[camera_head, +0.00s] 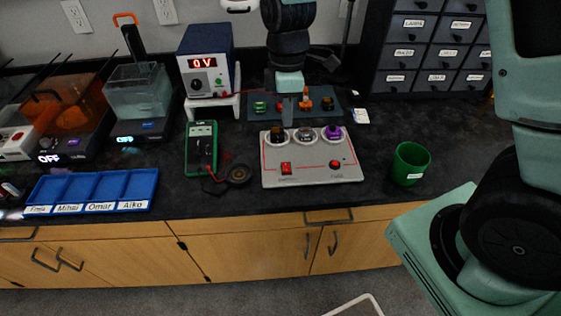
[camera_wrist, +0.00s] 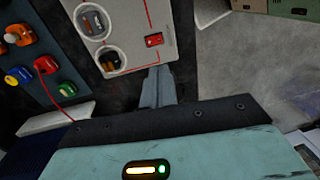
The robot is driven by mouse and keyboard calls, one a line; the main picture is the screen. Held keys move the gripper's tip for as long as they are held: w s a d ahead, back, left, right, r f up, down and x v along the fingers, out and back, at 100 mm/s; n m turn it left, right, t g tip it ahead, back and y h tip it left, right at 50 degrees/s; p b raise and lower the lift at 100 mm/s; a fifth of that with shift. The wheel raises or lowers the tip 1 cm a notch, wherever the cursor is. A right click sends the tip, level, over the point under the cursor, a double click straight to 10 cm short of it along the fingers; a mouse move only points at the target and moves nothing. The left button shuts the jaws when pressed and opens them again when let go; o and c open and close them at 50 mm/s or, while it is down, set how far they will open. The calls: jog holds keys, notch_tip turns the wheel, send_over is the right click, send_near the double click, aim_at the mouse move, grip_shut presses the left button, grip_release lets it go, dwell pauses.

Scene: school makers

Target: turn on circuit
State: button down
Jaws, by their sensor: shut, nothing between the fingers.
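The circuit board (camera_head: 312,175) is a grey panel with red lines, lying flat on the black bench. Three round sockets along its back edge hold parts: a dark one (camera_head: 277,138), a grey one (camera_head: 304,135) and a purple one (camera_head: 333,133). A red switch (camera_head: 286,168) sits at front left and a red round button (camera_head: 335,164) at front right. The red switch also shows in the wrist view (camera_wrist: 154,40). My gripper (camera_head: 288,119) points down behind the board's back left edge, shut and empty. In the wrist view its fingertips (camera_wrist: 159,70) appear beside the board's edge.
A power supply (camera_head: 204,75) reading "0 V" stands at back left. A dark parts tray (camera_head: 338,101) lies behind the board. A green meter (camera_head: 201,160) is left, a green cup (camera_head: 409,164) right. A blue name tray (camera_head: 104,186) lies at front left.

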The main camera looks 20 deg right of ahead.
aim_at(287, 170)
jog(key=f, duration=0.4)
jog(key=s+f+p, duration=0.1)
jog(key=f, duration=0.9)
jog(key=shift+s+a, duration=0.25)
jog(key=shift+s, duration=0.05)
jog(key=shift+s+f, duration=0.1)
jog(key=shift+f, duration=0.05)
jog(key=shift+w+d+r, duration=0.1)
jog(key=shift+w+d, duration=0.05)
jog(key=shift+w, duration=0.25)
jog(key=shift+w+d+r, duration=0.1)
jog(key=shift+w, duration=0.3)
jog(key=shift+r+p, duration=0.1)
jog(key=shift+p, duration=0.25)
